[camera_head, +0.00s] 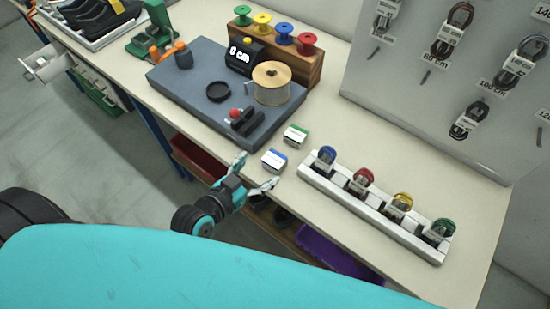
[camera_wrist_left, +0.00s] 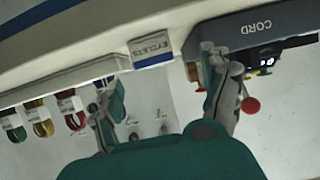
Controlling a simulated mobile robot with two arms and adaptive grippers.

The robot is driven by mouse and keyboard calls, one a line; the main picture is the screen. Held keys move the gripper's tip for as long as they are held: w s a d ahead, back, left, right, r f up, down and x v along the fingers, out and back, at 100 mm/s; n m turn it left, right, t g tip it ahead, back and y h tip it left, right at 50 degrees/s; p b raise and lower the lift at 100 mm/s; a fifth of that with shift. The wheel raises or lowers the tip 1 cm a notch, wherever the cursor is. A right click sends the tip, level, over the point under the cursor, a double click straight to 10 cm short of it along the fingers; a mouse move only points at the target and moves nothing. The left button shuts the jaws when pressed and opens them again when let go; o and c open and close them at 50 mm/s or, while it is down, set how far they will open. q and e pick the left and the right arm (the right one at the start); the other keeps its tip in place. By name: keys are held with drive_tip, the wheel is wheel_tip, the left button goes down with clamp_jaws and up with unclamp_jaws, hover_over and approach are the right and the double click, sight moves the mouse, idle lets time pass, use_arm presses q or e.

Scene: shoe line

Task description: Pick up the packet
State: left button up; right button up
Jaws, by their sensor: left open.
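A small white packet with a blue band (camera_head: 274,161) lies on the worktable near its front edge. In the left wrist view this packet (camera_wrist_left: 152,51) reads "EYELETS" upside down. A similar packet with a green band (camera_head: 295,136) lies just behind it. My left gripper (camera_head: 257,171) is open and empty at the table's front edge. Its fingers point at the blue-banded packet, which is just ahead of the fingertips. In the wrist view the packet shows beyond the gap between the fingers (camera_wrist_left: 156,68). My right gripper is not in view.
A grey board (camera_head: 185,89) with a spool (camera_head: 272,83) and a length display lies to the left. A white rack (camera_head: 375,208) of several coloured cord bundles stands to the right. A purple bin (camera_head: 335,256) sits below the table.

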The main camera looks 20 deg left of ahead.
sight(273, 160)
use_arm(q)
drive_tip(key=shift+x, duration=1)
drive_tip(key=shift+w+d+p, duration=0.3)
drive_tip(key=shift+w+p, duration=0.05)
drive_tip(key=shift+w, duration=0.15)
drive_tip(key=x, duration=0.2)
drive_tip(key=p+x, duration=0.1)
drive_tip(key=shift+w+d+f, duration=0.1)
drive_tip(key=shift+w+d, duration=0.15)
drive_tip(key=shift+d, duration=0.1)
drive_tip(key=shift+w+d+f, duration=0.1)
drive_tip(key=shift+w+f, duration=0.15)
drive_tip(key=shift+w, duration=0.05)
drive_tip(key=shift+c, duration=0.2)
drive_tip(key=shift+s, duration=0.1)
drive_tip(key=c, duration=1.3)
